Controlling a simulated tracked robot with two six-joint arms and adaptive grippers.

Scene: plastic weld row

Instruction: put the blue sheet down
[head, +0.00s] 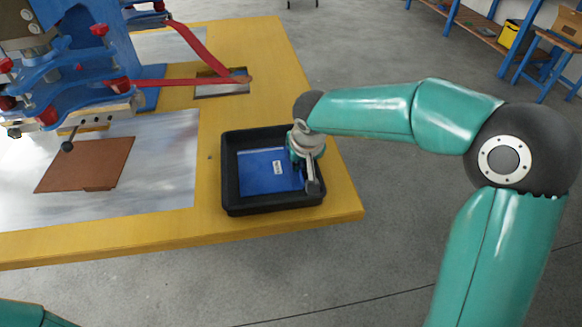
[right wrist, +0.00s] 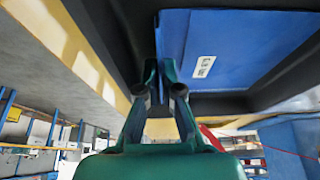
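The blue sheet (head: 262,172), with a small white label, lies flat within the outline of the black tray (head: 272,207) on the yellow table. My right gripper (head: 312,186) reaches down at the tray's right side, over the sheet's right edge. In the right wrist view its fingers (right wrist: 160,72) are close together with the edge of the blue sheet (right wrist: 225,50) between them. Whether the sheet rests fully on the tray floor is hard to tell. My left gripper is out of view; only a bit of green arm shows at the lower left.
A blue machine (head: 95,60) with red-tipped parts and red straps stands at the left. A brown plate (head: 90,163) lies on a metal sheet (head: 170,165) left of the tray. The table's front and right edges are close to the tray.

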